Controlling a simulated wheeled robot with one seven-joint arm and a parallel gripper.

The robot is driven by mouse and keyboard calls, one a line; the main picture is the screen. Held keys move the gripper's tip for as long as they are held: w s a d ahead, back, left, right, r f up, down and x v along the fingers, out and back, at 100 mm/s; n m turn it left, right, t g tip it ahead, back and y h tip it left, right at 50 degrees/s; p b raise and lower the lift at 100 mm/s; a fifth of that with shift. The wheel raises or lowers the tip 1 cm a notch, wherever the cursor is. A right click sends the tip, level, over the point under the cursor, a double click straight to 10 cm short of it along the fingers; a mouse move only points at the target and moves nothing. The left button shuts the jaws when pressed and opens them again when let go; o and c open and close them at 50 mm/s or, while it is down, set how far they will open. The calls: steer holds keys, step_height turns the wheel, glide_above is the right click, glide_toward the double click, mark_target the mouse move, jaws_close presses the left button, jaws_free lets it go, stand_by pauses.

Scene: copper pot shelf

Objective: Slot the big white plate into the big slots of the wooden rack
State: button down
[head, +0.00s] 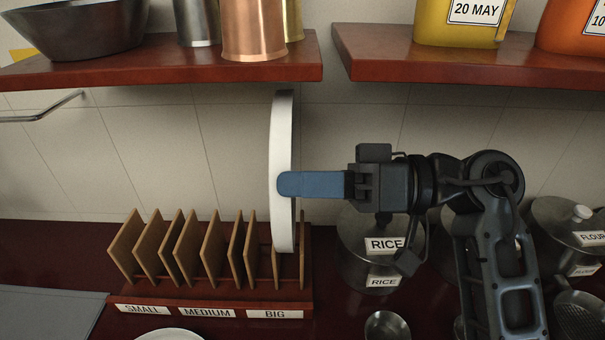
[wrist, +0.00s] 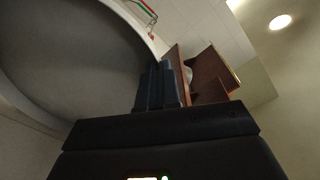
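The big white plate (head: 283,150) stands upright, nearly edge-on, above the right end of the wooden rack in the head view. My gripper (head: 300,184) comes from the right and is shut on the plate's edge area; a blue finger covers part of it. The wooden rack (head: 210,297) has upright wooden dividers and labels SMALL, MEDIUM and BIG (head: 274,314). The plate's lower end overlaps the BIG dividers in the picture; I cannot tell whether it sits between them. In the wrist view the plate (wrist: 75,60) fills the upper left, beside the dark fingers (wrist: 157,86).
Red shelves (head: 200,75) hang above, carrying a copper pot (head: 253,30), a dark bowl (head: 75,27) and yellow and orange containers. Metal RICE pots (head: 365,235) stand right of the rack. Another white plate (head: 170,334) shows at the bottom edge, in front of the rack.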

step_height(320, 180, down, 12)
stand_by(1.4)
steer(key=c, duration=1.8)
jaws_free()
steer(key=o, duration=0.5)
steer(key=shift+c, duration=0.2)
steer(key=shift+s+d, duration=0.2)
steer(key=shift+d, duration=2.1)
steer(key=shift+s+d, duration=0.25)
steer(key=shift+s, duration=1.45)
steer(key=shift+s+d, duration=0.3)
steer(key=shift+s, duration=1.35)
steer(key=shift+s+d, duration=0.25)
steer(key=shift+s, duration=1.45)
